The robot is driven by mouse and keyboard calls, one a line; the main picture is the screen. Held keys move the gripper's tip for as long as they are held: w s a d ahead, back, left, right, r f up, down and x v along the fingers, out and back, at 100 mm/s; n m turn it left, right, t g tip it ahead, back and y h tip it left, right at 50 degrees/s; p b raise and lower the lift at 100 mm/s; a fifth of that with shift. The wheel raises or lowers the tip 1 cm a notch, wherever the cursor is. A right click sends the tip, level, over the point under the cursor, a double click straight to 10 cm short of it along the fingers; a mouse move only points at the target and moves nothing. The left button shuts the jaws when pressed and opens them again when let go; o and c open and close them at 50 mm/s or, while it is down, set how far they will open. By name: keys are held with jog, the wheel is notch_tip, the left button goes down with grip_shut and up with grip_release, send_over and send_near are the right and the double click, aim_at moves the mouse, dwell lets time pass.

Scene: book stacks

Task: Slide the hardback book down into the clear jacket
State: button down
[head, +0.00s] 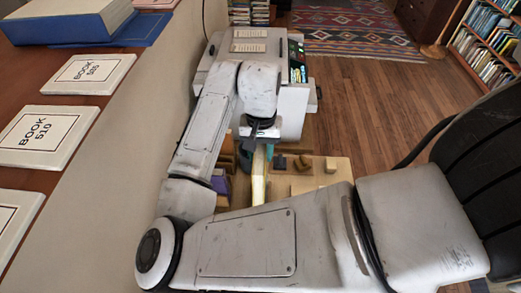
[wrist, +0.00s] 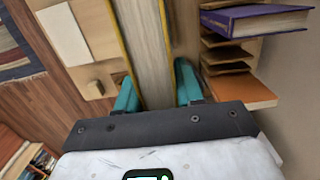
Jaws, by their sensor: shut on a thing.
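A hardback book (wrist: 150,40) with yellow cover edges and a pale page block stands between the two teal fingers of my gripper (wrist: 157,80) in the wrist view. The fingers are shut on its covers, one on each side. In the head view the book (head: 259,178) shows as a narrow pale yellow strip below my gripper (head: 262,148). Its lower part is hidden by my arm in that view. I cannot make out the clear jacket in either view.
A purple book (wrist: 258,20) lies over brown shelf-like slots (wrist: 228,68) right of the held book. A wooden board (head: 325,175) with small blocks is low by my gripper. Books and numbered cards (head: 88,72) lie on a brown surface at the left. Wooden floor is open at the right.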

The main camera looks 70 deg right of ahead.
jog(key=shift+f+b, duration=3.6)
jog(key=shift+f, duration=1.9)
jog(key=c, duration=0.6)
grip_release()
jog(key=shift+c, duration=0.2)
jog(key=r, duration=1)
jog(key=shift+w+d+r+p, duration=0.2)
jog(key=shift+d+r+p, duration=0.2)
